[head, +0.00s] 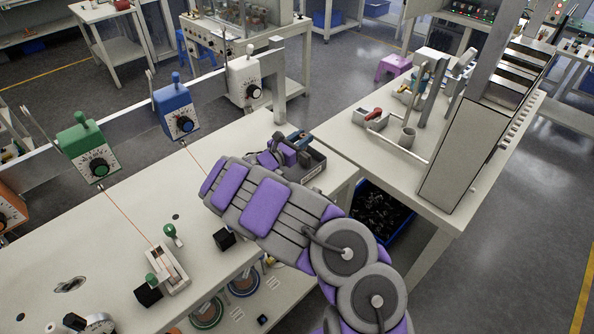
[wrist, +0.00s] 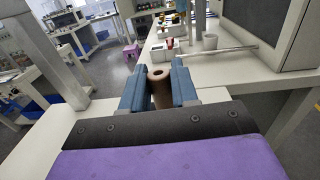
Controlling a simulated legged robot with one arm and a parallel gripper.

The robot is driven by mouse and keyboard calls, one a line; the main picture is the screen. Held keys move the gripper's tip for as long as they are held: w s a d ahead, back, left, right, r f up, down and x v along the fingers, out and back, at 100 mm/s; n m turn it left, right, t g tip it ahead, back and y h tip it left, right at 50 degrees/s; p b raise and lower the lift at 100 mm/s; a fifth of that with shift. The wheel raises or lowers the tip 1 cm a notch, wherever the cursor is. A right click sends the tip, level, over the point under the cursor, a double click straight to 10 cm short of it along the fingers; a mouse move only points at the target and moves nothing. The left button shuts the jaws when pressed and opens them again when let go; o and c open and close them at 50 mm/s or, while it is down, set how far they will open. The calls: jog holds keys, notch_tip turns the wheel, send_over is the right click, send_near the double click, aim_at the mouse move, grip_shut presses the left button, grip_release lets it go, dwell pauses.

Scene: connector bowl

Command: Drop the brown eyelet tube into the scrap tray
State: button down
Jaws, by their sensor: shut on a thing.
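My gripper (wrist: 158,86) is shut on the brown eyelet tube (wrist: 160,92), which stands upright between two blue fingers with its open end up in the wrist view. The tube is too small to make out surely in the head view. The tray does not show clearly in the wrist view.
A grey post (head: 279,82) rises behind my gripper. A blue crate (head: 409,226) of black parts stands low between the benches. The right bench (head: 372,152) holds a grey cup (head: 407,137) and a red-and-white device (head: 375,118). Green, blue and white dial boxes line the left.

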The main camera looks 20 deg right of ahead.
jog(key=shift+a+f+b, duration=0.2)
jog(key=shift+f+b, duration=0.1)
jog(key=shift+f, duration=1)
jog(key=shift+d, duration=0.45)
jog(key=c, duration=1.2)
grip_release()
jog(key=shift+c, duration=0.2)
jog(key=o, duration=0.5)
jog(key=shift+a, duration=0.35)
jog(key=shift+c, duration=0.2)
jog(key=p+v, duration=0.3)
jog(key=v, duration=1.4)
jog(key=shift+a, duration=0.2)
jog(key=shift+s, duration=0.1)
